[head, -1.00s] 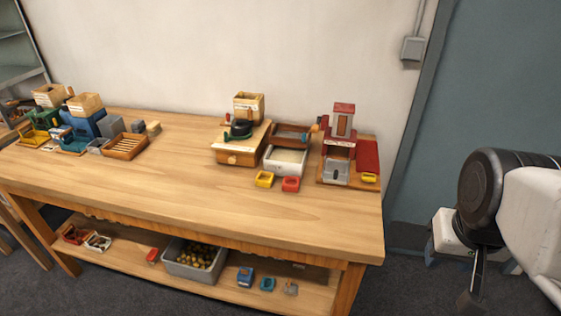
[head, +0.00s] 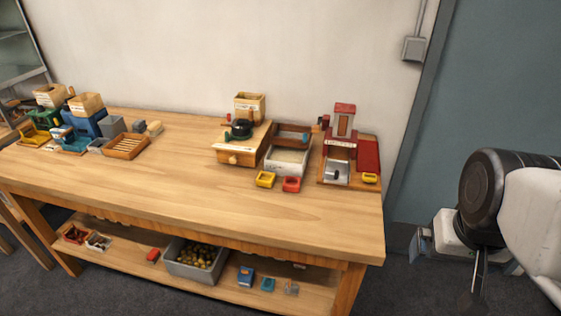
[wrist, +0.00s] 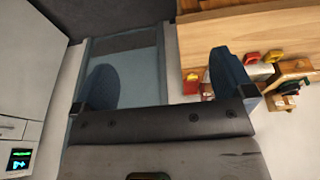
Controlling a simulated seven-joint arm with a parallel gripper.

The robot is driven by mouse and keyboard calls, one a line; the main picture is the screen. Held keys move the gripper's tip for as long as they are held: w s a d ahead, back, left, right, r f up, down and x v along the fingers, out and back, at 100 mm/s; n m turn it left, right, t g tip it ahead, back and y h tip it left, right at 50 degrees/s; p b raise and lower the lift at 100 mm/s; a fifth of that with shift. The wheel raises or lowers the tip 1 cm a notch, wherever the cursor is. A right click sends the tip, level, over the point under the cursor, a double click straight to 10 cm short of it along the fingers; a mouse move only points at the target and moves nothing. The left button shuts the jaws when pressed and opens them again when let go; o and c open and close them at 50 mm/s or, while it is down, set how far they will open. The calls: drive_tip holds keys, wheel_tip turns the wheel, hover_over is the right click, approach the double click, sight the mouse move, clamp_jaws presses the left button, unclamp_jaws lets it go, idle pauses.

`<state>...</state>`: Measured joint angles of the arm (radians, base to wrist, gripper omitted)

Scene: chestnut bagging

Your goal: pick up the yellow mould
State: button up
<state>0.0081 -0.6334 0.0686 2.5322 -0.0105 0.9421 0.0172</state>
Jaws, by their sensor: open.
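A small yellow mould (head: 265,180) sits on the table in front of a pale tray, just left of a red mould (head: 291,184). A second small yellow piece (head: 369,178) lies on the base of the red machine at the right; I cannot tell if it is also a mould. My gripper (head: 478,270) is off the table's right end, well away from both. In the wrist view my gripper (wrist: 162,65) has its two dark blue fingers wide apart with nothing between them. Small yellow and red pieces show beyond the right finger there.
The wooden table (head: 150,185) has clear room along its front and middle. A wooden machine (head: 240,145) and the red machine (head: 341,140) stand behind the moulds. Wooden and blue machines stand far left. A grey bin (head: 195,262) and small pieces are on the lower shelf.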

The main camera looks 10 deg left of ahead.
drive_tip(key=w+a+f+n+t+h, duration=0.1)
drive_tip(key=w+a+f+n+h, duration=0.1)
drive_tip(key=w+a+n, duration=0.5)
drive_tip(key=w+a+f+n+h, duration=0.3)
drive_tip(key=w+n, duration=0.1)
drive_tip(key=w, duration=0.6)
drive_tip(key=w+a+f+n+t+h, duration=0.1)
drive_tip(key=w+a+f+n+h, duration=0.1)
drive_tip(key=w+a+n, duration=0.5)
drive_tip(key=n+t+y, duration=0.1)
drive_tip(key=n+t, duration=0.7)
drive_tip(key=n, duration=0.5)
approach(266, 179)
drive_tip(key=shift+w+r, duration=0.1)
drive_tip(key=shift+w, duration=0.85)
drive_tip(key=shift+x, duration=1.35)
